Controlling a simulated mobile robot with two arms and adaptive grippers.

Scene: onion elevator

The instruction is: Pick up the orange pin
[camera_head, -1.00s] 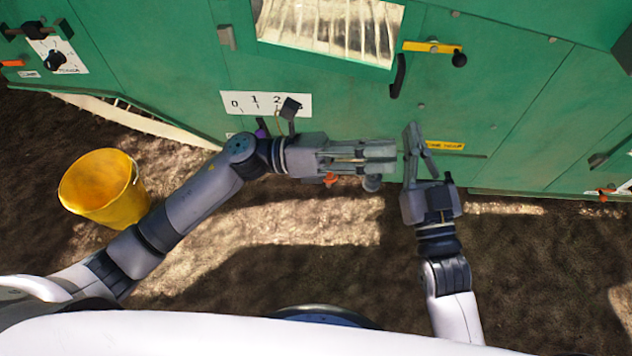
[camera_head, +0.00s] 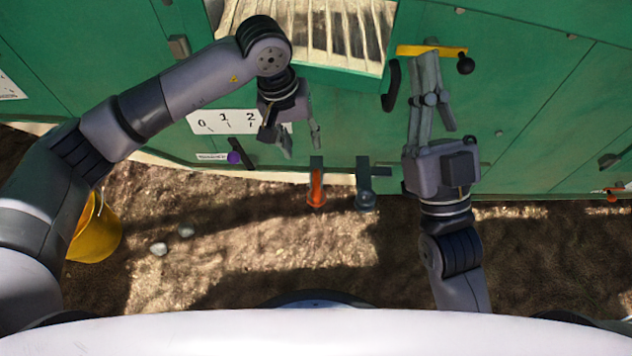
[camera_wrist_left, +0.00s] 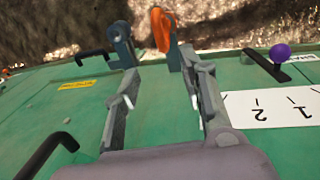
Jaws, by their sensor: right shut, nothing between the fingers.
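The orange pin (camera_head: 317,188) stands out from the lower edge of the green machine, in a dark grey holder. In the left wrist view the pin (camera_wrist_left: 161,30) is at the top middle, beyond the fingertips. My left gripper (camera_head: 300,146) is open and empty, above and slightly left of the pin in the head view, apart from it. Its two spread fingers also show in the left wrist view (camera_wrist_left: 160,82). My right gripper (camera_head: 431,70) is shut and empty, in front of the green panel just below the yellow bar; whether it touches the panel is unclear.
A purple knob (camera_head: 234,157) and a white number plate (camera_head: 215,121) are to the left. A black handle (camera_head: 391,85) and yellow bar (camera_head: 432,51) are near my right gripper. A yellow bucket (camera_head: 95,232) stands lower left.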

